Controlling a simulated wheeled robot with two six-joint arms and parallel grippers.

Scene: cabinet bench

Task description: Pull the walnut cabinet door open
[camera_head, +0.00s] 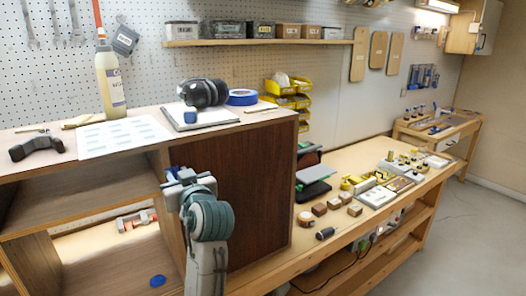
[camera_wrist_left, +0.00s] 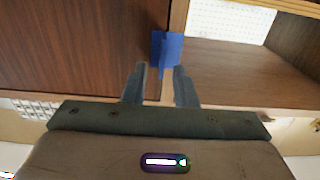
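The walnut cabinet door (camera_head: 250,190) is the dark brown panel on the right of the cabinet front, and it looks shut. It also fills the upper left of the left wrist view (camera_wrist_left: 80,50). A blue handle (camera_wrist_left: 166,48) sits at the door's edge beside the open shelf bay. My left gripper (camera_head: 178,174) is at this edge in the head view, its arm hiding part of the door. In the left wrist view its two fingers (camera_wrist_left: 160,84) are apart, with the handle's lower part between or just beyond their tips. Contact cannot be told. My right gripper is not in view.
The cabinet top (camera_head: 150,122) holds ear muffs (camera_head: 204,92), a bottle (camera_head: 110,85), blue tape (camera_head: 242,97) and a paper sheet (camera_head: 124,137). An open shelf bay (camera_head: 110,190) lies left of the door.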

